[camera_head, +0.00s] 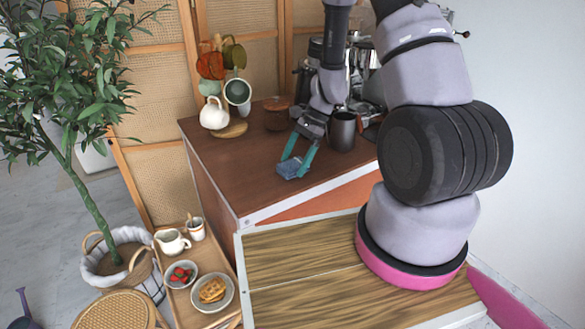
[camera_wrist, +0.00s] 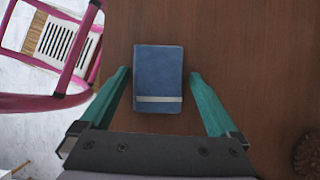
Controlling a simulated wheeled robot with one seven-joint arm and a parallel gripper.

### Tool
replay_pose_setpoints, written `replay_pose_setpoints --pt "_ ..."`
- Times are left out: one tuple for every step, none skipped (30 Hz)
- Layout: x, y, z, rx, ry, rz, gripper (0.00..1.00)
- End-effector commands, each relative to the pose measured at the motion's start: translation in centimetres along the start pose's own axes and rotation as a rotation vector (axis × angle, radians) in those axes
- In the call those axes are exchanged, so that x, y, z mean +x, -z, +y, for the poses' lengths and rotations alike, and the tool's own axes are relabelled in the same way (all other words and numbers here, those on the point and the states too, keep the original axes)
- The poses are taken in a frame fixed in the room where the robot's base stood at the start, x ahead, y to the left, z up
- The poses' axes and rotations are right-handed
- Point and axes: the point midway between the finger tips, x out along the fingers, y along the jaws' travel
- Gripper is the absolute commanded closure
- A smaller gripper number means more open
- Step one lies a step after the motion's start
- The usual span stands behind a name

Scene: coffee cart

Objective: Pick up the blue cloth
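The blue cloth (camera_head: 294,170) lies folded on the brown cart top near its front edge. It also shows in the wrist view (camera_wrist: 158,74) as a blue rectangle with a pale stripe. My gripper (camera_head: 297,160) is open, with teal fingers pointing down at the cloth. In the wrist view my gripper (camera_wrist: 160,78) has one finger on each side of the cloth's near part, with gaps between them and the cloth. I cannot tell how far above the cart top the fingertips are.
A white teapot (camera_head: 214,114) and a mug stand (camera_head: 238,92) are at the back left. A wooden tray (camera_head: 190,249) with dishes is lower left. The cart top (camera_head: 215,155) left of the cloth is clear.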

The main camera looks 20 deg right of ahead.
Motion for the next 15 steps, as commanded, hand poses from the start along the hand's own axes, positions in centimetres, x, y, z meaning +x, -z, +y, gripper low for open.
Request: replay_pose_setpoints --pt "-0.01 0.00 0.00 0.000 0.000 0.000 0.27" --pt "-0.02 0.00 0.00 0.000 0.000 0.000 0.38" --pt "-0.02 0.00 0.00 0.000 0.000 0.000 0.54" --pt "-0.02 0.00 0.00 0.000 0.000 0.000 0.65" --pt "-0.02 0.00 0.00 0.000 0.000 0.000 0.77" --pt "-0.03 -0.01 0.00 0.000 0.000 0.000 0.81" --pt "-0.03 0.00 0.00 0.000 0.000 0.000 0.81" --pt "-0.03 -0.01 0.00 0.000 0.000 0.000 0.81" --pt "-0.03 0.00 0.00 0.000 0.000 0.000 0.81" --pt "-0.04 0.00 0.00 0.000 0.000 0.000 0.81" --pt "-0.04 -0.01 0.00 0.000 0.000 0.000 0.81" --pt "-0.07 -0.02 -0.01 0.000 0.000 0.000 0.81" --pt "-0.12 -0.05 -0.02 0.000 0.001 0.000 0.81" --pt "-0.20 -0.09 -0.02 -0.001 0.001 0.000 0.81" --pt "-0.37 -0.19 -0.05 -0.001 0.001 0.000 0.81"
